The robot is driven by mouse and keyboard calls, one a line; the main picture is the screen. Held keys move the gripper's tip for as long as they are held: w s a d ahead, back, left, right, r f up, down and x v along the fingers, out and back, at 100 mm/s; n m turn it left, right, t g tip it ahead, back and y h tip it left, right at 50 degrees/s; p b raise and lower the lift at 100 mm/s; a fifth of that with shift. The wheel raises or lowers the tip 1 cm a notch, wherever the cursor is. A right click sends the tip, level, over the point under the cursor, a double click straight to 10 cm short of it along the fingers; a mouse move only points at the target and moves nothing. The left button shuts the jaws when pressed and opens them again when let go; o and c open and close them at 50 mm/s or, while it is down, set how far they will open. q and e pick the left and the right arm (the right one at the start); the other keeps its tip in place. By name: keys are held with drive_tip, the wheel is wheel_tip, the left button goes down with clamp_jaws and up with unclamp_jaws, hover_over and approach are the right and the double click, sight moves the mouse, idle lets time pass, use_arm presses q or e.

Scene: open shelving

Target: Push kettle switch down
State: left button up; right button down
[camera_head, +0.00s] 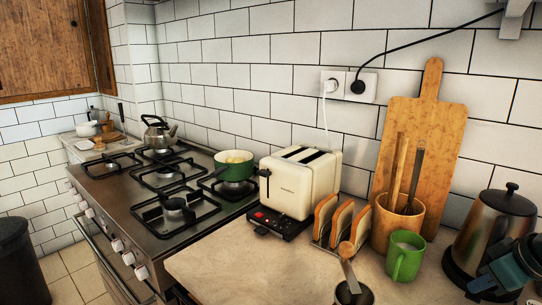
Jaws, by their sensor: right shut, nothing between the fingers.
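A steel electric kettle (493,232) with a black lid and black base stands upright on the counter at the far right. My right gripper (487,281), blue and black, comes in from the right edge and covers the kettle's lower right side. It is shut and empty, with its tip low by the kettle's base. I cannot tell whether it touches the kettle. The kettle's switch cannot be made out; the gripper may hide it. My left gripper is not in view.
A green mug (404,258) and a wooden utensil pot (397,222) stand left of the kettle. A cutting board (425,150) leans on the wall. A toast rack (340,222), toaster (300,183) and stove (150,190) are farther left.

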sight(472, 297)
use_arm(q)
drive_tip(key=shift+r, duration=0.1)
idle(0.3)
use_arm(e)
drive_tip(key=shift+f, duration=0.25)
wheel_tip(472, 297, down, 3)
drive_tip(key=shift+r+b, duration=0.15)
drive_tip(key=shift+b, duration=1.05)
drive_tip(key=shift+r, duration=0.2)
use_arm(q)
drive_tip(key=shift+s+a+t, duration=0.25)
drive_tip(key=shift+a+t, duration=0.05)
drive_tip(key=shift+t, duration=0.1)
use_arm(e)
drive_tip(key=shift+r, duration=0.1)
use_arm(q)
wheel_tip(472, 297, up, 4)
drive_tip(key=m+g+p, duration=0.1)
drive_tip(key=p, duration=0.8)
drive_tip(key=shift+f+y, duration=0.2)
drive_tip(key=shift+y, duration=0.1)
use_arm(e)
wheel_tip(472, 297, up, 9)
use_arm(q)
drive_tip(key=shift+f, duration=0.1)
